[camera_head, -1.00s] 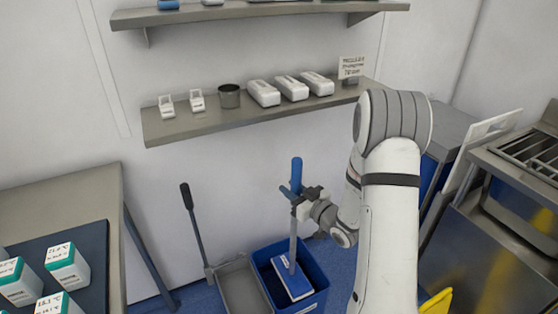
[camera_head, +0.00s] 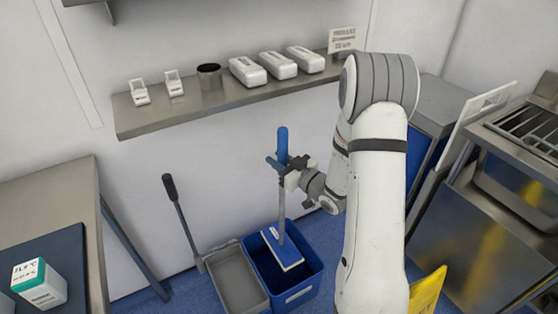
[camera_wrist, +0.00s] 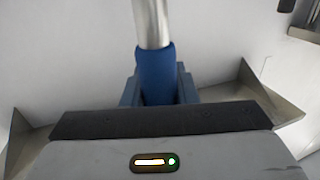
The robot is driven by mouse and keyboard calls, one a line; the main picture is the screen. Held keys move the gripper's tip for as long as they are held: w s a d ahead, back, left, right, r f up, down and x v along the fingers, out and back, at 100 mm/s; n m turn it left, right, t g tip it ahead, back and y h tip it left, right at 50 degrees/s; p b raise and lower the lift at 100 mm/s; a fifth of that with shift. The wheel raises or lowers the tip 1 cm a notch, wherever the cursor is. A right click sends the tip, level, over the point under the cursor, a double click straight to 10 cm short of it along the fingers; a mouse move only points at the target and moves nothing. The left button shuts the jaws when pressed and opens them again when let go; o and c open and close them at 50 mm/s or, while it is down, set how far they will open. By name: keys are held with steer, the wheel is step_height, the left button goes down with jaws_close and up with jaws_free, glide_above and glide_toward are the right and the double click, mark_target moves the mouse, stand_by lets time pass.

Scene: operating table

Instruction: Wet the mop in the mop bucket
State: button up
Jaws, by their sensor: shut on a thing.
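The mop (camera_head: 282,196) stands nearly upright, with a blue grip at the top of a metal handle and a flat blue and white head (camera_head: 282,250). The head is inside the blue mop bucket (camera_head: 312,283), within its rim; I cannot tell whether it touches the bottom. My gripper (camera_head: 284,166) is shut on the mop handle at its blue grip. In the wrist view the blue grip (camera_wrist: 156,72) sits between the jaws, with the metal shaft (camera_wrist: 152,22) beyond it.
A grey wringer tray (camera_head: 240,282) with a black-tipped lever (camera_head: 170,190) adjoins the bucket on the left. A wall shelf (camera_head: 220,99) with boxes hangs above. A table (camera_head: 45,195) stands left, steel units (camera_head: 480,240) right, and a yellow object (camera_head: 427,290) on the floor.

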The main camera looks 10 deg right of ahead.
step_height(320, 180, down, 27)
steer(key=b, duration=2.5)
steer(key=shift+f, duration=0.2)
steer(key=shift+s+f+b, duration=0.1)
steer(key=shift+f+b, duration=0.2)
steer(key=shift+f, duration=0.1)
stand_by(0.5)
step_height(320, 180, up, 27)
steer(key=p, duration=1.8)
steer(key=shift+r, duration=0.1)
